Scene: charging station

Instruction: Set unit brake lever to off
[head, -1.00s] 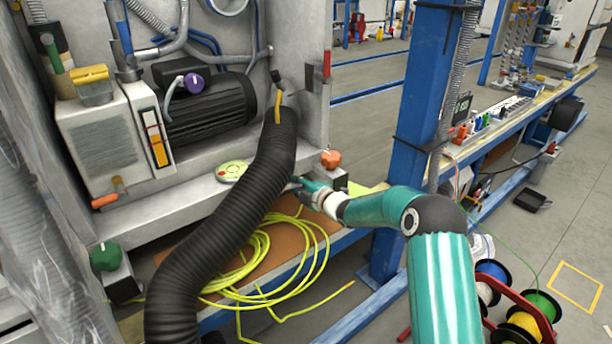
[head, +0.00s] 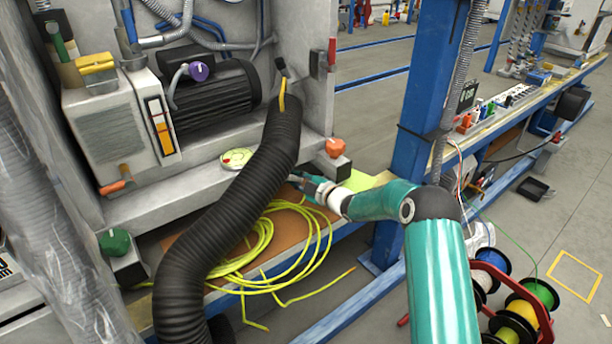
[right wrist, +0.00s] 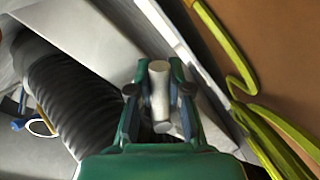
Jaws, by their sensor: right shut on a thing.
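My right gripper (head: 300,182) is beside the black corrugated hose, low at the front edge of the grey unit (head: 190,185). The hose hides part of its fingertips in the head view. In the right wrist view, my right gripper (right wrist: 160,98) has its green fingers shut on a pale grey, rounded bar (right wrist: 159,88). The bar looks like a lever handle, but I cannot tell for certain that it is the brake lever. Its base and any off marking are hidden. My left gripper is not in view.
The black hose (head: 235,200) runs down across the unit's front. An orange knob (head: 335,147) is just above right of my gripper. Coiled yellow cable (head: 262,245) lies below. A blue post (head: 425,90) stands right. Cable spools (head: 520,310) are at lower right.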

